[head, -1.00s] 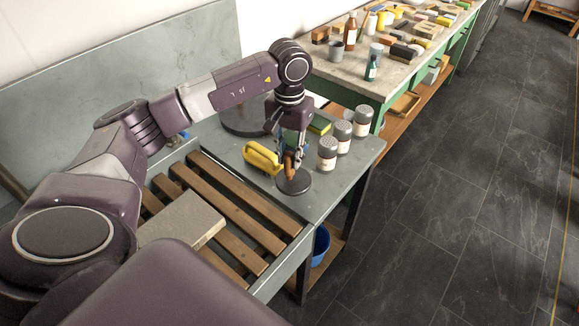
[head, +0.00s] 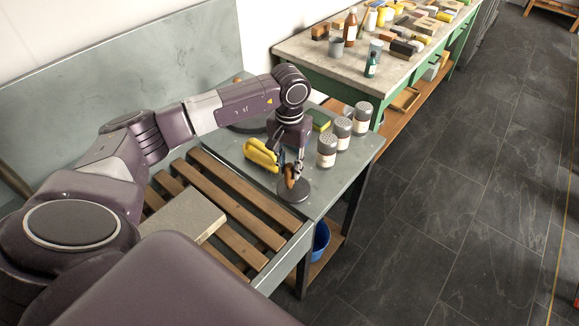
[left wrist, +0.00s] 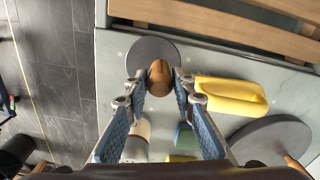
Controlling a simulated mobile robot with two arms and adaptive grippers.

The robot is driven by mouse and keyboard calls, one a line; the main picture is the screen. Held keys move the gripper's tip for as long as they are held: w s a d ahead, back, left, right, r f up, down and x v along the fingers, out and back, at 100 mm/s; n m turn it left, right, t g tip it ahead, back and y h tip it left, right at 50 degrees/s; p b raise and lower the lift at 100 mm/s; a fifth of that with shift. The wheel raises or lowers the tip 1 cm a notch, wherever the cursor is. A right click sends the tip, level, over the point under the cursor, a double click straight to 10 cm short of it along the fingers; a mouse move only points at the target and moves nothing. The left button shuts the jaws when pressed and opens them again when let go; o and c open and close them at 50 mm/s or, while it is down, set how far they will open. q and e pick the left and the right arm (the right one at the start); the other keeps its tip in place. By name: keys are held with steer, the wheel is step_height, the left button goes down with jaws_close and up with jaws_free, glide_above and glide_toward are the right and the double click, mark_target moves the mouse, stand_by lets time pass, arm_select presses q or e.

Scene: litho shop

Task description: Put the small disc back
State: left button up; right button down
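The small disc (head: 296,192) is dark grey with an upright wooden handle (head: 290,176). It is low over or on the grey bench top near its front edge; I cannot tell whether it touches. My left gripper (head: 293,170) points down with its fingers on both sides of the handle, and it appears shut on it. In the left wrist view the handle (left wrist: 160,77) sits between the fingertips, with the small disc (left wrist: 148,50) beyond. A larger dark disc (left wrist: 272,143) lies on the bench, partly hidden by my arm in the head view. My right gripper is not in view.
A yellow object (head: 262,154) lies close left of the disc. Several shakers (head: 326,150) stand to its right, with a green-and-yellow sponge (head: 320,121) behind. A slatted rack (head: 235,205) holds a stone slab (head: 183,218). A cluttered table (head: 335,65) stands behind.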

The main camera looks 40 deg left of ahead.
arm_select(q)
steer(key=o, duration=0.3)
steer(key=shift+o, duration=0.2)
steer(key=shift+r, duration=0.1)
steer(key=shift+r, duration=0.2)
step_height(320, 180, up, 12)
steer(key=b, duration=0.3)
steer(key=shift+f, duration=0.15)
